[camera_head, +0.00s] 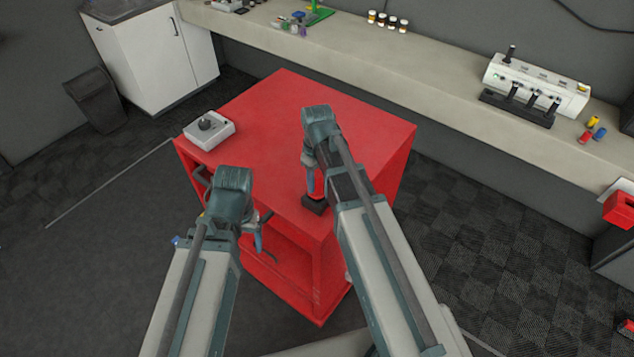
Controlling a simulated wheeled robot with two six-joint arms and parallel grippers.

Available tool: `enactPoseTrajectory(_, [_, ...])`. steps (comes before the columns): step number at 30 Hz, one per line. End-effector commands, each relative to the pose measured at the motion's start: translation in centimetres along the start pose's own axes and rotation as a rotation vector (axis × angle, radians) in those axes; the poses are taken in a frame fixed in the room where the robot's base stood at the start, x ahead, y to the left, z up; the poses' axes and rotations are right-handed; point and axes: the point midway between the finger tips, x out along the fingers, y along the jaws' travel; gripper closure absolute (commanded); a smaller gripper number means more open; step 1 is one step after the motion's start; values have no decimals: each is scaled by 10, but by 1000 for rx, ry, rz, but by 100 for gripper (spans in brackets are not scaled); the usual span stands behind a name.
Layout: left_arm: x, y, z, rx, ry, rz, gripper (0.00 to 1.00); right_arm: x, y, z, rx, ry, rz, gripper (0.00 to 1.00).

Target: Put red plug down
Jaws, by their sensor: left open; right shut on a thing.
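My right gripper (312,188) points down over the front right part of the red cart top (265,115) and is shut on the red plug (317,197). Only a small red part of the plug shows below the fingers. A small black block (314,207) is directly under it at the cart's front edge. I cannot tell whether the plug touches the block. My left gripper (262,240) is open and empty in front of the cart, beside its open shelf.
A white box with a dark knob (208,128) sits at the cart's left corner. A long bench (420,85) behind holds a white device (537,85), yellow, blue and red plugs (591,129), and several small jars (387,21). The cart top's middle is clear.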

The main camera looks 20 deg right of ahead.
Motion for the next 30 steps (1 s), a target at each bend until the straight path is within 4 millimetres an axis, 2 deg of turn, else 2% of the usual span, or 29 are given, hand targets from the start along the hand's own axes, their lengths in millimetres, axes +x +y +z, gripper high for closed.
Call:
enactPoseTrajectory(16, [12, 1, -1, -1, 0, 0, 18, 12, 0, 0, 0, 0, 0, 97])
enactPoseTrajectory(17, [12, 1, -1, -1, 0, 0, 18, 12, 0, 0, 0, 0, 0, 55])
enactPoseTrajectory(21, [12, 1, -1, 0, 0, 0, 18, 12, 0, 0, 0, 0, 0, 30])
enactPoseTrajectory(22, [12, 1, -1, -1, 0, 0, 18, 12, 0, 0, 0, 0, 0, 27])
enactPoseTrajectory(30, [12, 1, -1, 0, 0, 0, 18, 12, 0, 0, 0, 0, 0, 27])
